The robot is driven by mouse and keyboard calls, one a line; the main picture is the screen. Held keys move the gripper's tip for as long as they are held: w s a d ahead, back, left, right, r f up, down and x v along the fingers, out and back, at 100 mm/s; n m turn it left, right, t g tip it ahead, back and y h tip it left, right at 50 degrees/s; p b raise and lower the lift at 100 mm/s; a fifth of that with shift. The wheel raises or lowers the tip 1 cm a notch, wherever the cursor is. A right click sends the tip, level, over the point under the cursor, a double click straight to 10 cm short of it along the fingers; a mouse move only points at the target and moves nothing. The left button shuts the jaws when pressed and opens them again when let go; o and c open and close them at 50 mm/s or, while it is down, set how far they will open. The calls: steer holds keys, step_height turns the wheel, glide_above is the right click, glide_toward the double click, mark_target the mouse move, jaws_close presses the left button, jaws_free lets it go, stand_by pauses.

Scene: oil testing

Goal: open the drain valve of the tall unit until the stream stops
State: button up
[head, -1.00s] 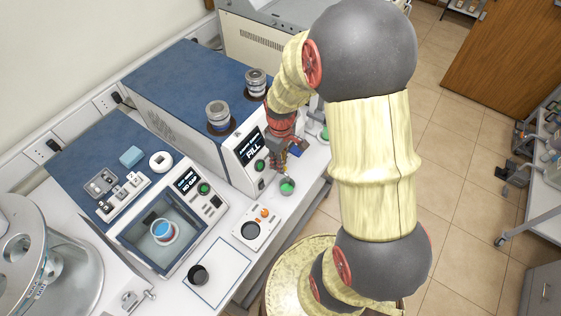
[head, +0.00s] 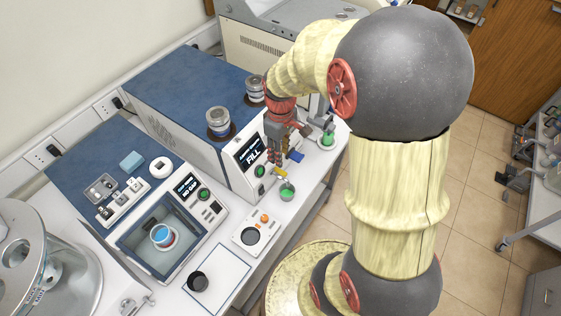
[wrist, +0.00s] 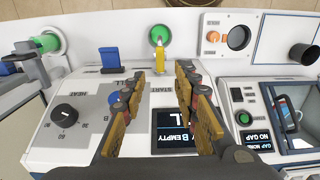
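The tall unit (head: 190,95) has a blue top and a white front with a dark screen (head: 250,152) reading FILL. In the wrist view its front panel (wrist: 85,92) shows a yellow valve lever (wrist: 160,56) and a blue lever (wrist: 111,58). The yellow lever also shows in the head view (head: 281,173), just above a small cup of green liquid (head: 287,191). My gripper (wrist: 159,76) is open and empty, its two fingers apart, with the yellow lever seen in the gap just beyond the tips.
Another green-filled cup (head: 327,139) stands on a round plate to the right. A lower blue-topped unit (head: 95,165) stands at left. A black cup (head: 198,281) and a small device with an orange knob (head: 256,232) are in front. A heat dial (wrist: 66,114) is on the panel.

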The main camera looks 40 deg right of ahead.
step_height(320, 180, up, 4)
steer(key=shift+f, duration=0.2)
stand_by(0.5)
steer(key=s+a+r+m+t+b, duration=0.2)
steer(key=s+a+m+t+b, duration=0.2)
steer(key=s+a+b, duration=0.9)
steer(key=shift+t+b, duration=0.55)
steer(key=shift+t, duration=0.25)
steer(key=shift+d, duration=0.15)
stand_by(1.2)
